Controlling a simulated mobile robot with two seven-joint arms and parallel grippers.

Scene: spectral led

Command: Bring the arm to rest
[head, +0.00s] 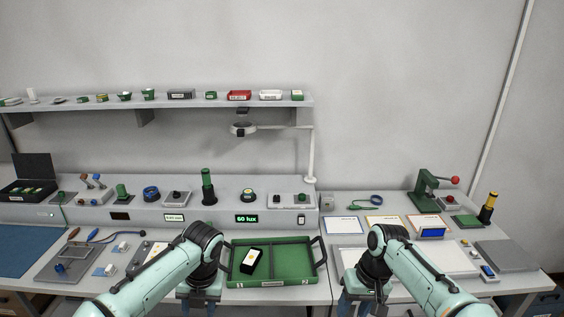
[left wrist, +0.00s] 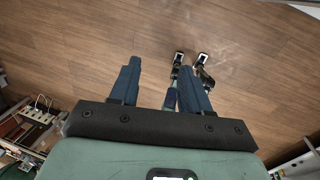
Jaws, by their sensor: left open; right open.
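My left arm comes in from the lower left, and its wrist bends down at the front edge of the bench, left of the green tray (head: 235,268). My left gripper (head: 197,303) hangs there, partly cut off by the picture's lower edge. In the left wrist view its two blue fingers (left wrist: 160,85) are apart with nothing between them, above the wooden floor. My right arm comes in from the lower right. My right gripper (head: 365,305) points down at the front edge, right of the tray, and looks empty.
A black and white box (head: 251,261) lies in the tray. A lamp arm (head: 311,150) stands behind the tray. A green press (head: 425,190) and a dark cylinder with a yellow top (head: 488,208) stand at the right. A long shelf (head: 200,104) holds small boxes.

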